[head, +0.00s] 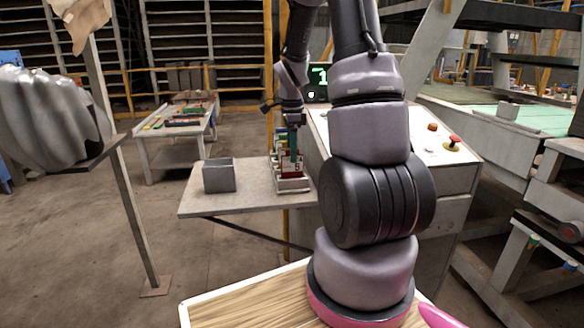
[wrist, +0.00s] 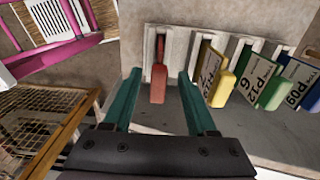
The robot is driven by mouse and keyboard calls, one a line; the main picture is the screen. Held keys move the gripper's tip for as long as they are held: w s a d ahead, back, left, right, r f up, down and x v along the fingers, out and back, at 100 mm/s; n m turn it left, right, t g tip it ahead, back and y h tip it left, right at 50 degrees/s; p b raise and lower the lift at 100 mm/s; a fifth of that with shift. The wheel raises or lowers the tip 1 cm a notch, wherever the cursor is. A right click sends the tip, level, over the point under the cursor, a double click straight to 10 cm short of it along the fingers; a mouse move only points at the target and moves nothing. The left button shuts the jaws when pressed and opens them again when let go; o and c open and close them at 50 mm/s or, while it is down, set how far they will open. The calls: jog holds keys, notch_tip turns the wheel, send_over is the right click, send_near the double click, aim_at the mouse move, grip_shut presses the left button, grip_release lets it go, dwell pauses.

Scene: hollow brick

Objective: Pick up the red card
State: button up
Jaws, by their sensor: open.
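The red card (wrist: 158,85) stands on edge in the leftmost visible slot of a white slotted rack (wrist: 178,42) in the wrist view. My gripper (wrist: 160,72) is open, with one teal finger on each side of the red card. Gaps show between the card and both fingers, so neither appears to touch it. In the head view, my gripper (head: 292,145) points down over the rack (head: 292,186) on a small grey table. The red card is small and partly hidden by the fingers there.
To the right in the wrist view are a yellow card (wrist: 222,88), a green card (wrist: 272,95) and a blue card (wrist: 300,97). A grey open box (head: 219,176) stands left of the rack. A sloped control panel (head: 440,150) with red buttons stands right of the rack.

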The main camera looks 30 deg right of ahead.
aim_at(292, 168)
jog(key=shift+s+f, duration=0.1)
jog(key=shift+f, duration=1.4)
grip_shut()
jog(key=shift+d, duration=0.1)
